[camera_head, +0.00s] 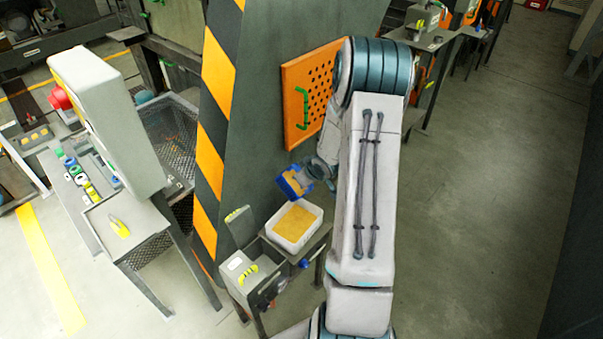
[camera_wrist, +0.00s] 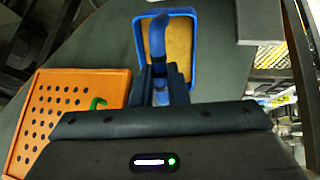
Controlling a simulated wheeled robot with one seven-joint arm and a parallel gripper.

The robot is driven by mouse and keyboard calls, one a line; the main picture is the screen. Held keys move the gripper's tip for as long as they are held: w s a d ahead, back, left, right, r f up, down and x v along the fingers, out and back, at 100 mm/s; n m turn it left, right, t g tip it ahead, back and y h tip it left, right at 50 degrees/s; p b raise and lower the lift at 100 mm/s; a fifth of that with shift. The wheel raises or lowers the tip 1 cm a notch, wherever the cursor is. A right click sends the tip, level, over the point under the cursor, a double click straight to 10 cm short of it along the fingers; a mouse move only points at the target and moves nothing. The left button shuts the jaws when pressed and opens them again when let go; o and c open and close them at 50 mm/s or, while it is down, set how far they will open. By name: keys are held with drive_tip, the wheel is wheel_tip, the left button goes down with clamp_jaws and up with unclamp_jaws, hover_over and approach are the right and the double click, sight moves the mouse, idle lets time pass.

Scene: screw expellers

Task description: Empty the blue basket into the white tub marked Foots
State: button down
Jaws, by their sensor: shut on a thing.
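The blue basket (camera_head: 283,188) hangs in the air at the end of my arm, above and behind the white tub. Yellow-brown material shows inside it, and in the wrist view the basket (camera_wrist: 194,45) shows the same fill within its blue rim. The white tub (camera_head: 287,243) sits upright on a small stand, with a level yellow-brown fill. I cannot read any marking on it.
A striped column (camera_head: 213,110) and an orange perforated panel (camera_head: 298,75) rise behind. A control cabinet (camera_head: 105,120) stands at left. Open floor (camera_head: 480,190) lies at right.

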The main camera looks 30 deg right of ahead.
drive_tip(key=s+f+m+t+y+b, duration=0.1)
drive_tip(key=f+t+b, duration=0.5)
drive_tip(key=b, duration=1)
drive_tip(key=s+d+f+m+t+y+b, duration=0.1)
drive_tip(key=f+t+b, duration=0.5)
drive_tip(key=b, duration=1.1)
drive_tip(key=shift+s+d+t+y, duration=0.15)
drive_tip(key=shift+s+t+y, duration=0.3)
drive_tip(key=shift+s, duration=0.3)
